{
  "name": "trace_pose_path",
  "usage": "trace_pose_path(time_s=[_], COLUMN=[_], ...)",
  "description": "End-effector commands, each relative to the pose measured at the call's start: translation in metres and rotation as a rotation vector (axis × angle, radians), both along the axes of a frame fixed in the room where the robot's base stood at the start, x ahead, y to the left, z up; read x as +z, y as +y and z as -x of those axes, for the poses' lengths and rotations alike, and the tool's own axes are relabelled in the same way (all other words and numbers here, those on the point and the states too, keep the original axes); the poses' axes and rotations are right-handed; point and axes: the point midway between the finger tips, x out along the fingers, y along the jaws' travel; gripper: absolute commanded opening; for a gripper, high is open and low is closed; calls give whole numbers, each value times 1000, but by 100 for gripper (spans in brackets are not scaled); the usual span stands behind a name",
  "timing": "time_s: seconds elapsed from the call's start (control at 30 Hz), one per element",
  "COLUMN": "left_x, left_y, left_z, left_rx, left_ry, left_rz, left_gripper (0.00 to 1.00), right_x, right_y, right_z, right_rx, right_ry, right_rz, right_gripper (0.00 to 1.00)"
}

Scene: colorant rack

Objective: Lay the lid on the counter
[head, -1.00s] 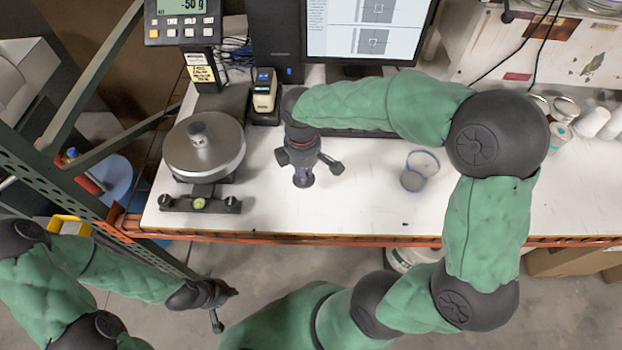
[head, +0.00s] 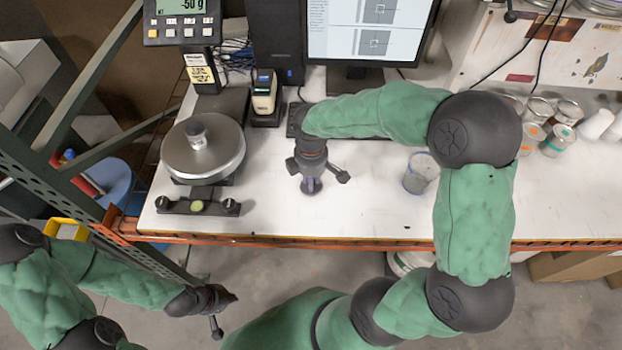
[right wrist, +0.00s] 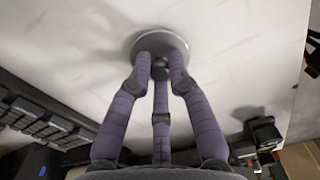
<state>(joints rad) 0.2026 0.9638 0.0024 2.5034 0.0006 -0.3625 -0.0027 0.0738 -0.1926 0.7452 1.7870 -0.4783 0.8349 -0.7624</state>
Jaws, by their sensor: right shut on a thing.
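My right gripper (right wrist: 160,72) is shut on the lid (right wrist: 190,48), a round grey disc with a dark knob, over the white counter (head: 340,215). In the head view this gripper (head: 311,187) points down at the counter, right of the scale, and the lid is mostly hidden beneath it. The lid lies close to the counter with a shadow beside it; I cannot tell whether it touches. My left gripper (head: 226,311) is low at the left, in front of the counter edge, with no object seen in it; its finger opening is unclear.
A scale with a round metal pan (head: 203,160) stands to the left. A clear cup (head: 420,174) stands to the right. A keyboard (right wrist: 45,122) lies behind, partly under my right arm. Several small containers (head: 557,140) sit farther right. The counter's front middle is clear.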

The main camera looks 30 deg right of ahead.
Motion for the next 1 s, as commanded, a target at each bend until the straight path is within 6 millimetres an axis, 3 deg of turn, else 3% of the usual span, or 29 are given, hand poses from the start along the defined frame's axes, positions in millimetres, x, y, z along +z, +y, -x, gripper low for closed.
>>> trace_pose_path(time_s=[0.07, 0.1, 0.17, 0.57, 0.77, 1.0], left_x=[-2, -1, -1, 2, 10, 22], left_y=[0, 0, 0, 0, 0, 0], left_z=[0, 0, 0, 0, 0, 0], left_rx=[0, 0, 0, 0, 0, 0], left_ry=[0, 0, 0, 0, 0, 0], left_rz=[0, 0, 0, 0, 0, 0], left_gripper=[0, 0, 0, 0, 0, 0], right_x=[-3, -2, -2, 3, 32, 81], right_y=[0, 0, 0, 0, 0, 0], right_z=[0, 0, 0, 0, -1, -1], right_rx=[0, 0, 0, 0, -1, 0], right_ry=[1, 1, 1, -1, -4, -4], right_rz=[0, -1, -1, 1, 0, 0], right_gripper=[0, 31, 43, 43, 43, 43])
